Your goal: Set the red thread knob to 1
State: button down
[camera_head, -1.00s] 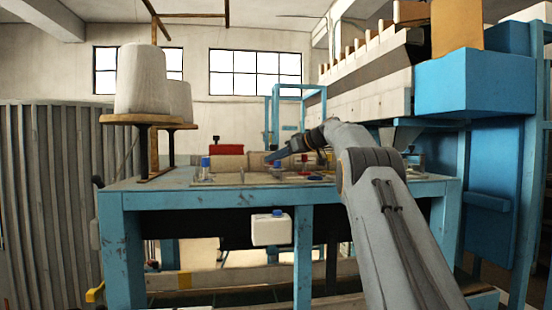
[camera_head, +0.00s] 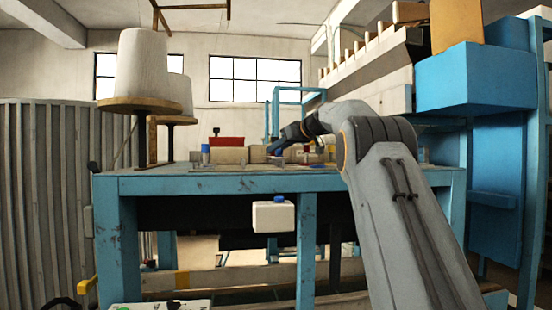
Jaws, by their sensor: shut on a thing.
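My gripper (camera_head: 272,149) is small and dark at the end of my grey arm, low over the far part of the blue table (camera_head: 225,184). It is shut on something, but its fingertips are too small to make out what. A small red upright piece (camera_head: 306,149) stands just right of the gripper; I cannot tell whether it is the red thread knob. A blue-topped piece (camera_head: 205,150) stands farther left on the table. No knob markings or setting can be read.
A large pale thread cone (camera_head: 141,70) stands on a wooden disc at the left. A red box (camera_head: 226,142) sits behind the tabletop pieces. A white container with a blue cap (camera_head: 273,216) hangs at the table's front. Blue machinery (camera_head: 475,80) fills the right.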

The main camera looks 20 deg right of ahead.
jog(key=h+b, duration=0.1)
jog(key=m+b, duration=0.1)
jog(key=shift+a+f+m+t+h+b, duration=0.2)
jog(key=shift+m+t+h+b, duration=0.1)
jog(key=shift+h+b, duration=0.1)
jog(key=shift+r+m+h+b, duration=0.2)
jog(key=shift+m+h+b, duration=0.1)
jog(key=shift+m+h, duration=0.2)
jog(key=c, duration=1.6)
grip_release()
jog(key=shift+s, duration=0.1)
jog(key=shift+b+v, duration=1.6)
jog(key=shift+v, duration=2.3)
jog(key=shift+f, duration=0.1)
